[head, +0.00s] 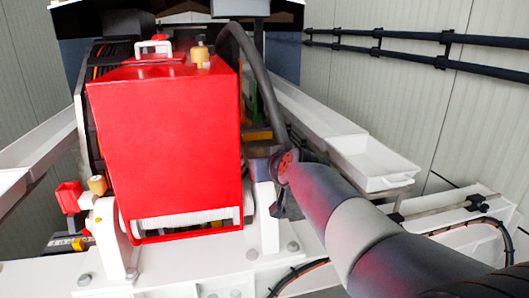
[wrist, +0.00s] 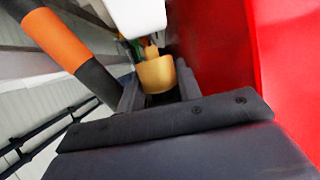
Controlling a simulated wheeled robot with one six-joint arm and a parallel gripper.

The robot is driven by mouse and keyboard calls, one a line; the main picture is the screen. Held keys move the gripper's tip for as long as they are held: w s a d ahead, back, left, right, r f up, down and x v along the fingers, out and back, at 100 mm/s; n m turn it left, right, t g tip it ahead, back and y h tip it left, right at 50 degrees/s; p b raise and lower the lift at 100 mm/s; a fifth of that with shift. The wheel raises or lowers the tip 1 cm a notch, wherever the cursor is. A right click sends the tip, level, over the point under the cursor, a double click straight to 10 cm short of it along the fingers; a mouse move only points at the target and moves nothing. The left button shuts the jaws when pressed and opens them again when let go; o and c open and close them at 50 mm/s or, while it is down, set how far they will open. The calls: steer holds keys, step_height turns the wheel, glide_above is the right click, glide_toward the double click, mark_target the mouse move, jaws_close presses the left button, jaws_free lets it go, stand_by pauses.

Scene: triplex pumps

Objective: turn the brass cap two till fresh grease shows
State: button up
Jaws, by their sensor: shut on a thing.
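In the wrist view a brass cap (wrist: 156,74) sits between the two fingers of my gripper (wrist: 159,88), which is shut on it. The cap's far end is partly hidden by a white part in front of it. I cannot make out any grease there. In the head view this cap is hidden, with my arm reaching to the right side of the red housing (head: 165,145). Two other brass caps show in the head view: one on top of the housing (head: 200,55) and one at its lower left (head: 97,185). No numbers are readable.
The red housing also stands close on the right in the wrist view (wrist: 288,70). An orange and black bar (wrist: 58,38) crosses at the upper left. A white tray (head: 372,182) lies to the right in the head view. Dark pipes (head: 420,48) run along the wall.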

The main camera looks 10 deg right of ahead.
steer(key=shift+f+m+h+p, duration=0.2)
steer(key=shift+m+h+p, duration=0.25)
steer(key=shift+p, duration=1.45)
steer(key=o, duration=1)
steer(key=shift+r, duration=0.15)
steer(key=shift+b+v, duration=0.4)
steer(key=shift+v, duration=5)
